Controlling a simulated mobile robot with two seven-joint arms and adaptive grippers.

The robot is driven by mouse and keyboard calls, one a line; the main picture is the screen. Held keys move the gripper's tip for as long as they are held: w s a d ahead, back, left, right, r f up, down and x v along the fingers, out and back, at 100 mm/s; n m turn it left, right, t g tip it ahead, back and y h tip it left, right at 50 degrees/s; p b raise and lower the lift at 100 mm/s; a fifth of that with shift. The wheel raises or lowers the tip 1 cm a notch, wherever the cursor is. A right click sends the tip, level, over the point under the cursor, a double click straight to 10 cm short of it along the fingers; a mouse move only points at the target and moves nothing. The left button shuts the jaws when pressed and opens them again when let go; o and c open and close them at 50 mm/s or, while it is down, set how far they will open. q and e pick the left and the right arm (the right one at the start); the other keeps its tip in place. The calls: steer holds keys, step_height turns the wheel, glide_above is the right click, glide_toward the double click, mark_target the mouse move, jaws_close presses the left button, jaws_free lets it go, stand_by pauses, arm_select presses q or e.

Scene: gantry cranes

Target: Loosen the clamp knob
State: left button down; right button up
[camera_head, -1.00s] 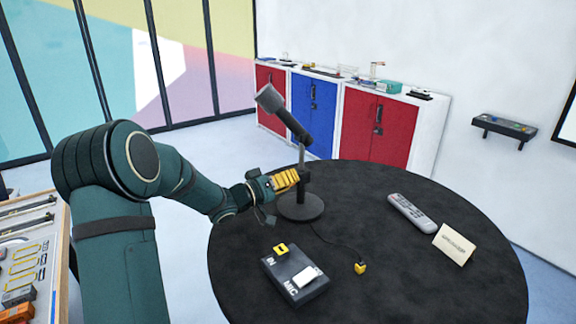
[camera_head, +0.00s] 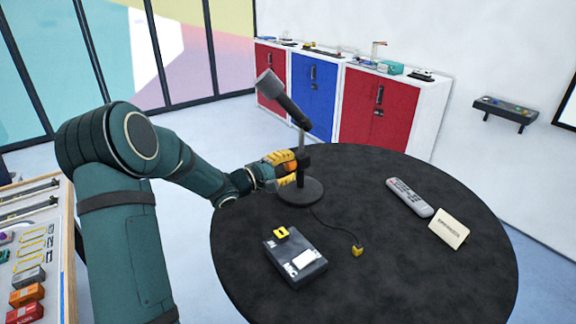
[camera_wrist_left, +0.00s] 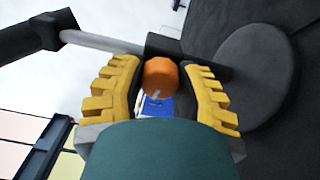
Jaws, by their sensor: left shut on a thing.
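The clamp knob (camera_wrist_left: 160,78) is a round orange knob between the yellow fingers of my left gripper (camera_wrist_left: 158,92) in the left wrist view. It sits on a dark clamp (camera_wrist_left: 165,47) on the thin pole of the microphone stand. In the head view my left gripper (camera_head: 285,167) is at the pole from the left, shut on the knob, which the fingers partly hide. The microphone (camera_head: 283,98) tilts up to the left, and the stand's round base (camera_head: 301,194) rests on the black table. My right gripper is not in view.
The round black table (camera_head: 400,270) also holds a mic box (camera_head: 296,260), a yellow-ended cable plug (camera_head: 357,250), a grey remote (camera_head: 410,198) and a folded card (camera_head: 448,230). A tool bench (camera_head: 68,250) stands at the left. Red and blue cabinets (camera_head: 316,90) stand behind.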

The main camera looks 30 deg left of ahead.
arm_select(q)
steer(key=shift+n, duration=0.6)
steer(key=c, duration=0.6)
jaws_free()
steer(key=shift+s, duration=0.1)
steer(key=v, duration=1.2)
